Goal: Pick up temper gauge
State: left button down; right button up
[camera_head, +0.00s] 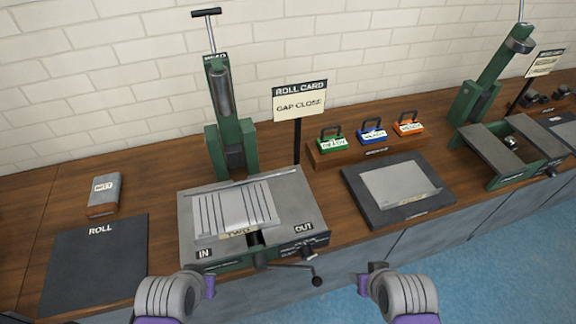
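No object here is plainly marked as a temper gauge, and I cannot tell which one it is. My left gripper (200,284) is low in the picture, in front of the bench and left of the machine's crank. My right gripper (369,280) is in front of the bench, right of the crank. Neither visibly holds anything, and the finger gaps are not clear.
The green roll machine (190,222) carries a ridged sheet and a crank (317,281). A ROLL mat (75,268), a labelled block (104,194), a rack of coloured tags (330,158), a dark tray (358,205) and another green machine (505,178) share the wooden bench.

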aim_at(404, 128)
jog(key=k, duration=0.35)
jog(key=k+u, duration=0.1)
jog(key=u, duration=0.25)
jog(key=k+u, duration=0.1)
jog(key=u, duration=0.3)
jog(key=k+j+u, duration=0.1)
jog(key=u, duration=0.25)
jog(key=l+u, duration=0.75)
jog(key=k+l, duration=0.1)
jog(key=l, duration=0.35)
jog(key=k+l, duration=0.1)
jog(key=l, duration=0.3)
jog(key=k+l, duration=0.1)
jog(key=l, duration=0.35)
jog(key=k+l, duration=0.1)
jog(key=l, duration=0.35)
jog(key=k+l, duration=0.1)
jog(key=l, duration=0.3)
jog(key=k+l, duration=0.1)
jog(key=l, duration=0.35)
jog(key=k+l, duration=0.1)
jog(key=l, duration=0.35)
